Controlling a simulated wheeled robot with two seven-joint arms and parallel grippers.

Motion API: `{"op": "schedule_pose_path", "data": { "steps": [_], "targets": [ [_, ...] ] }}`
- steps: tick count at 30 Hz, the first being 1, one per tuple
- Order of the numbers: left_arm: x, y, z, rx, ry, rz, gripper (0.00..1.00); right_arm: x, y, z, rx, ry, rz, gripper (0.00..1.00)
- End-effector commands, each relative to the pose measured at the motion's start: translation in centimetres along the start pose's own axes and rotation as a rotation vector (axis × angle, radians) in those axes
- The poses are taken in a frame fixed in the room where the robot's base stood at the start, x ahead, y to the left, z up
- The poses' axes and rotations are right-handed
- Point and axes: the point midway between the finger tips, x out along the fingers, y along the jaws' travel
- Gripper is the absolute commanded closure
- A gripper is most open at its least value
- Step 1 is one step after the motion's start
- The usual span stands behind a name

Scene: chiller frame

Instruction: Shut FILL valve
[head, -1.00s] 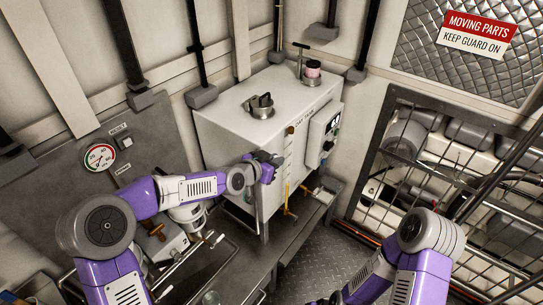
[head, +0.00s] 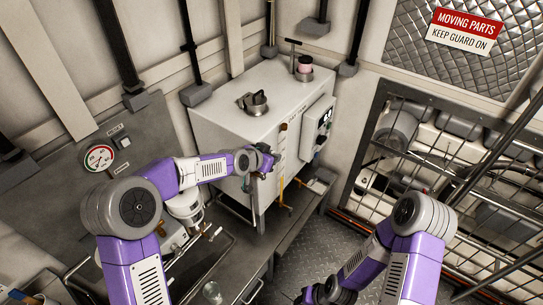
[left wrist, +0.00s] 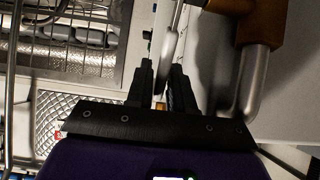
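The tank (head: 238,125) is a pale box standing against the wall in the head view. My left gripper (head: 268,162) is at its front face, near the left front corner. In the left wrist view, a silver lever (left wrist: 174,42) runs down toward the narrow gap between the fingers of my left gripper (left wrist: 162,75). I cannot tell whether the fingers press on it. A brass fitting with a silver pipe (left wrist: 249,85) is to the right of the fingers. No FILL label is readable. My right gripper (head: 322,296) is low at the bottom edge, its fingers unclear.
A control box (head: 317,127) projects from the tank's right side. A yellow-and-brass fitting (head: 282,195) hangs below the front face. A barred guard (head: 440,185) encloses machinery at the right. The pressure gauge (head: 99,158) is on the left panel. Checker-plate floor (head: 310,240) is clear.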

Motion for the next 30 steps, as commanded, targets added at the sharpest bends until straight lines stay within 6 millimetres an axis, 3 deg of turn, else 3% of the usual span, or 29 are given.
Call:
{"op": "schedule_pose_path", "data": {
  "steps": [3, 13, 24, 30],
  "targets": [
    [0.0, 0.0, 0.0, 0.000, 0.000, 0.000, 0.64, 0.0, 0.0, 0.0, 0.000, 0.000, 0.000, 0.61],
    [-0.5, -0.1, 0.0, 0.000, 0.001, -0.001, 0.64, 0.0, 0.0, 0.0, 0.000, 0.000, 0.000, 0.61],
    [-6.0, -0.2, 0.0, -0.002, 0.001, -0.003, 0.64, 0.1, 0.0, 0.0, 0.000, 0.000, 0.000, 0.61],
    [-7.5, 0.0, 0.0, 0.000, 0.000, 0.000, 0.64, 0.1, 0.0, 0.0, 0.000, 0.000, 0.000, 0.61]
  ]
}}
